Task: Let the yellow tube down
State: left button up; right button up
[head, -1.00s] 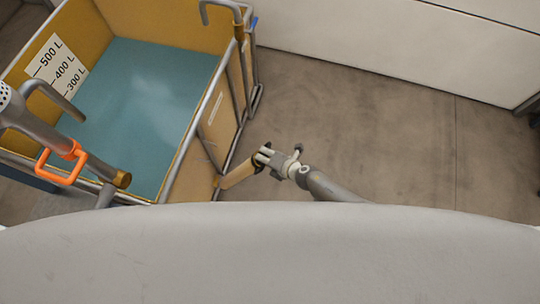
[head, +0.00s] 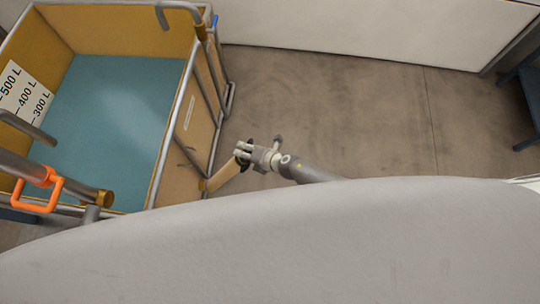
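The yellow tube (head: 224,176) is a short, dull yellow cylinder beside the right wall of the tank, slanting down to the left in the picture. My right gripper (head: 243,154) is at its upper right end, and its fingers appear closed around that end. The tube's lower end is close to the tank's lower right frame; I cannot tell whether it touches anything. My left gripper is not in view.
The yellow-walled tank (head: 186,160) with a grey metal frame holds blue-green liquid (head: 115,120). A grey pipe with an orange handle (head: 40,190) lies across its near left corner. Bare floor (head: 360,115) is clear at right. A dark blue stand (head: 522,95) is at the right edge.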

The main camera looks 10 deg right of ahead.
jog(key=shift+w+r, duration=0.1)
jog(key=shift+r, duration=0.05)
jog(key=shift+d+r, duration=0.15)
jog(key=shift+r, duration=0.1)
jog(key=shift+s+d+r, duration=0.1)
jog(key=shift+s+d, duration=0.2)
jog(key=shift+s, duration=0.2)
jog(key=shift+r, duration=0.25)
jog(key=shift+s+d+r, duration=0.2)
jog(key=shift+s+d, duration=0.1)
jog(key=shift+d, duration=0.05)
jog(key=s+d, duration=0.8)
jog(key=shift+s+d, duration=0.25)
jog(key=shift+s, duration=0.15)
